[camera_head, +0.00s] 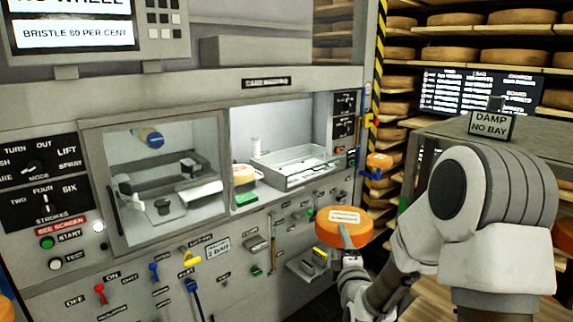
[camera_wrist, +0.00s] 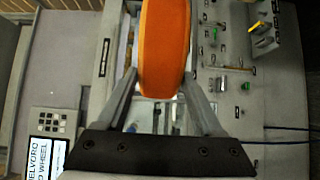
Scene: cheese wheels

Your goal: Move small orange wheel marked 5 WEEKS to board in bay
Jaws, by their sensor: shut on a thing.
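A small orange wheel (camera_head: 326,233) with a pale label on top is held in my gripper (camera_head: 346,240), in front of the machine; the label is too small to read. In the wrist view the orange wheel (camera_wrist: 164,45) stands edge-on between the two fingers of my gripper (camera_wrist: 160,82), which are shut on it. The open bay (camera_head: 285,125) is behind and left of the held wheel. I cannot make out a separate board there.
A glazed chamber (camera_head: 160,185) is left of the bay. Knobs and levers stick out of the panel below, including a yellow lever (camera_head: 191,257). A grey cabinet (camera_head: 430,130) with a "DAMP NO BAY" sign (camera_head: 491,124) and shelves of wheels (camera_head: 488,17) are at right.

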